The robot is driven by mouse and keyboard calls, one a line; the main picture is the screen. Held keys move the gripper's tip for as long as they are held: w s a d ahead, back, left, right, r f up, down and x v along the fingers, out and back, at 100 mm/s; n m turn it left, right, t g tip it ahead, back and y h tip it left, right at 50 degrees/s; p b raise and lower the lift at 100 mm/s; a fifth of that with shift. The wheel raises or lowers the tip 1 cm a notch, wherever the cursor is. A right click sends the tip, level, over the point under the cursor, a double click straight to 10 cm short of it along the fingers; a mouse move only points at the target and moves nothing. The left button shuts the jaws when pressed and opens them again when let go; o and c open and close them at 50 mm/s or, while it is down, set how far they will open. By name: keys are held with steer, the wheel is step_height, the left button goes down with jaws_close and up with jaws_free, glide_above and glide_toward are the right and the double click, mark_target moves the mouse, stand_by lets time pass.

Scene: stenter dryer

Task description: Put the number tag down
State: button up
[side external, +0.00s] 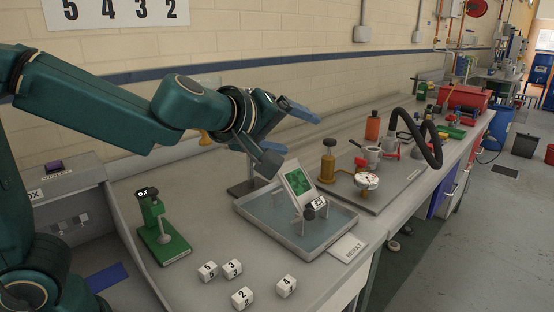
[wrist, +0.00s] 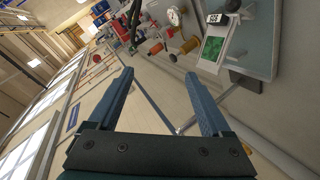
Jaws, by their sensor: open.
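My gripper (side external: 295,144) is open, with nothing between its fingers, in the air above the back left of a grey tray (side external: 258,236). In the wrist view my gripper (wrist: 159,74) has its two blue fingers wide apart and empty. A small tag with dark characters on white (side external: 319,203) is in the tray's right part, beside a tilted white-framed green panel (side external: 298,183). The tag also shows in the wrist view (wrist: 216,18), near the green panel (wrist: 211,50), away from the fingers. Its number is too small to read surely.
Several white number cubes (side external: 243,298) lie on the front of the bench. A green stand (side external: 162,230) is at the left, and a flat label (side external: 347,248) is at the tray's right. Bench between cubes and tray is clear.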

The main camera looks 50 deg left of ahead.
step_height(320, 180, down, 8)
steer(key=a+n+g+y, duration=0.1)
steer(key=n+g+y, duration=0.2)
steer(key=g+y, duration=0.6)
glide_above(233, 270)
steer(key=w+d, duration=0.1)
steer(key=d, duration=0.2)
step_height(233, 270, down, 12)
steer(key=shift+w+r, duration=0.1)
steer(key=shift+w, duration=0.05)
steer(key=shift+m+y, duration=0.4)
steer(key=shift+m, duration=0.5)
steer(key=s+f, duration=0.1)
steer(key=s+d+f, duration=0.1)
steer(key=f, duration=0.1)
steer(key=s+f, duration=0.1)
steer(key=shift+s+d+f, duration=0.15)
steer(key=shift+d, duration=0.15)
steer(key=shift+t, duration=0.3)
steer(key=shift+x, duration=2.4)
jaws_close()
